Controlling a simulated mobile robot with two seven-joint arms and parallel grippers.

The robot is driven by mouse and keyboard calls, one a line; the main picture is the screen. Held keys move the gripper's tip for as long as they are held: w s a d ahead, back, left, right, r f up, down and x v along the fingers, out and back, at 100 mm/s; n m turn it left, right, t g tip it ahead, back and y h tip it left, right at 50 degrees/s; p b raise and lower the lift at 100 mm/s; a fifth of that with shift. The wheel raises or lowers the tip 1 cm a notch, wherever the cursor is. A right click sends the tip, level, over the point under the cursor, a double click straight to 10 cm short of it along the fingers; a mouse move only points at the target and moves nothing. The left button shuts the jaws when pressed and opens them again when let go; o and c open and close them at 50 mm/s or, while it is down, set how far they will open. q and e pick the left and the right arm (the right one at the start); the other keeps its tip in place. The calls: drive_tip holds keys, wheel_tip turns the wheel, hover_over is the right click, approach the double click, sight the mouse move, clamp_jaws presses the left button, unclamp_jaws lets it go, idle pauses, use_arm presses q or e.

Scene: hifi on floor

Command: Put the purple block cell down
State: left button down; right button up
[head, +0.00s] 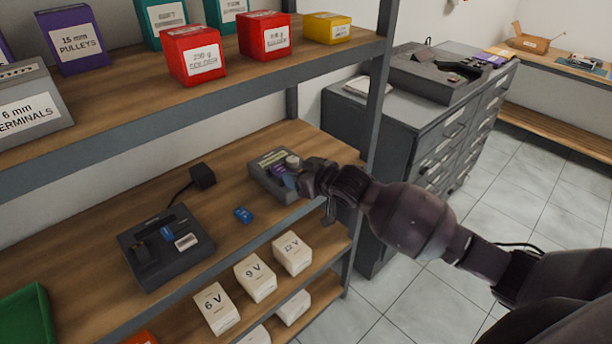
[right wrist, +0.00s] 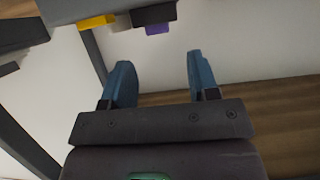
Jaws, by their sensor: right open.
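A purple block cell (head: 283,175) sits in a dark grey labelled holder (head: 262,172) on the middle shelf in the head view. A pale piece (head: 292,161) is beside it. My right gripper (head: 308,180) is at the right side of the holder, close to the purple cell; its fingertips are hard to make out there. In the right wrist view its two blue fingers (right wrist: 160,78) are apart with nothing between them. A purple piece (right wrist: 158,28) shows ahead of them at the edge of a grey body, near yellow and pale pieces. My left gripper is not in view.
A dark charger-like unit (head: 165,248) with a blue piece in it stands on the same shelf (head: 225,190). A loose blue cell (head: 243,214) and a black adapter (head: 203,176) lie between. Boxes line the shelf above; white voltage boxes (head: 255,277) stand below. A metal post (head: 377,90) stands near my arm.

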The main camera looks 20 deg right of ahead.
drive_tip(key=s+d+f+m+h, duration=0.1)
drive_tip(key=s+f, duration=0.5)
drive_tip(key=s, duration=0.4)
drive_tip(key=s+d+f+m+h, duration=0.1)
drive_tip(key=s+d+f+h, duration=0.1)
drive_tip(key=s+f, duration=0.4)
drive_tip(key=s+d+f+m+g+h, duration=0.1)
drive_tip(key=s+f, duration=0.5)
drive_tip(key=s, duration=0.7)
drive_tip(key=shift+s+d+f+h, duration=0.25)
drive_tip(key=shift+s+d+h, duration=0.1)
drive_tip(key=shift+d, duration=0.15)
drive_tip(key=shift+o, duration=0.4)
drive_tip(key=shift+s+d+f, duration=0.1)
drive_tip(key=shift+s, duration=0.25)
